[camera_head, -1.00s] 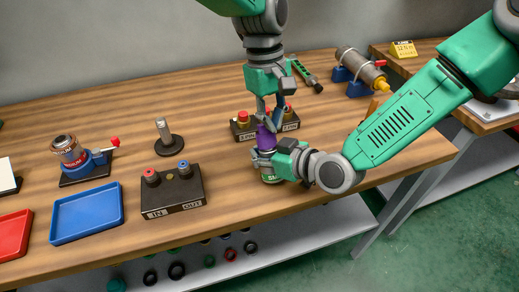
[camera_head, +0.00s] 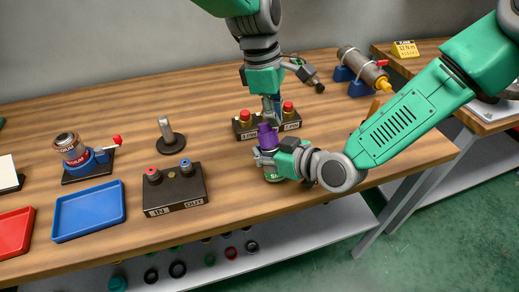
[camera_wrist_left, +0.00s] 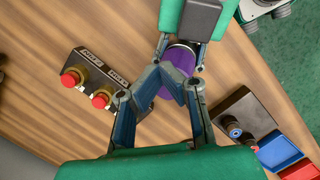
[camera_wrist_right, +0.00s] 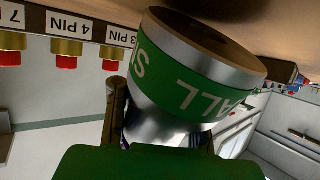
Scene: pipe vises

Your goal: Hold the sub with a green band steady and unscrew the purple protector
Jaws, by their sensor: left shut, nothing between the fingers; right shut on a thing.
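The sub with a green band (camera_head: 274,176) is upright near the table's front edge, and its green lettered band shows large in the right wrist view (camera_wrist_right: 190,75). The purple protector (camera_head: 267,136) sits on top of it, slightly tilted in the picture; it also shows in the left wrist view (camera_wrist_left: 178,62). My right gripper (camera_head: 264,158) is shut on the sub, just below the protector. My left gripper (camera_head: 273,108) is shut and empty, pointing down close above the protector. Whether its fingertips touch the protector I cannot tell.
A box with red buttons (camera_head: 246,125) stands just behind the sub. A dark IN/OUT box (camera_head: 175,190) and an upright metal post (camera_head: 168,130) stand to the left, beyond them a blue tray (camera_head: 88,210) and a vise (camera_head: 80,160). Table is clear between.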

